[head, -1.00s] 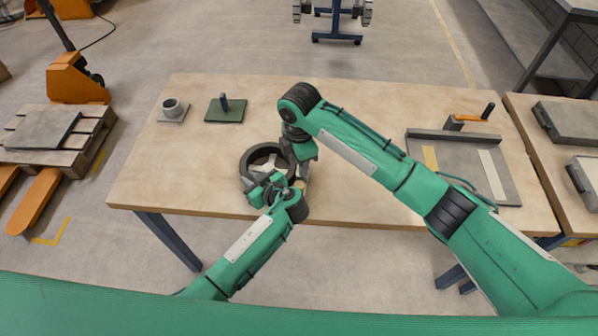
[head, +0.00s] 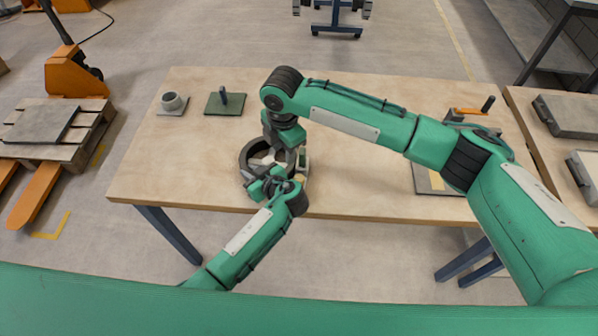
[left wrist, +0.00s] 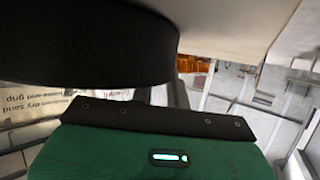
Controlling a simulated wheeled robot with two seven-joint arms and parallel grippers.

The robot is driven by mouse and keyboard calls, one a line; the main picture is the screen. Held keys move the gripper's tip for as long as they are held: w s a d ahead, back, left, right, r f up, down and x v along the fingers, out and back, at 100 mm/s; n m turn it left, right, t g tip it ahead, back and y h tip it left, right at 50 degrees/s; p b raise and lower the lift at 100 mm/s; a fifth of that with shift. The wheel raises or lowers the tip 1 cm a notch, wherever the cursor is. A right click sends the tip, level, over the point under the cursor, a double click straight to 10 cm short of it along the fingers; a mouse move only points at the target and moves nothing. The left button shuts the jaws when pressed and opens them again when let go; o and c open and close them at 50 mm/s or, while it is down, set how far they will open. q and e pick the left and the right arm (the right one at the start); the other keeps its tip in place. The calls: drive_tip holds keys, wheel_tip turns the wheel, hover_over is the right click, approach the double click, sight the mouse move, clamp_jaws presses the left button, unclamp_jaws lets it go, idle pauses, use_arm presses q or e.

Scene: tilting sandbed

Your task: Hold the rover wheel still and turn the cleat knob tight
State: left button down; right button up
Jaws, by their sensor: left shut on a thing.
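The rover wheel (head: 246,157) is a dark ring with pale spokes, lying near the front edge of the wooden table. My left gripper (head: 268,183) is shut on the wheel's near rim. In the left wrist view the dark wheel (left wrist: 85,45) fills the upper left, close to the camera. My right gripper (head: 285,143) points down over the wheel's far right part. Its fingertips are hidden by its own wrist and the wheel, so its opening does not show. I cannot make out the cleat knob; the right gripper may cover it.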

sight(299, 178)
drive_tip(key=shift+n, duration=0.8)
drive_tip(key=d+f, duration=0.1)
drive_tip(key=f, duration=0.3)
drive_tip(key=d+f, duration=0.1)
drive_tip(key=f, duration=0.3)
drive_tip(key=w+d+f, duration=0.1)
drive_tip(key=f, duration=0.4)
drive_tip(key=shift+d+f, duration=0.1)
drive_tip(key=shift+d, duration=0.25)
drive_tip(key=c, duration=0.7)
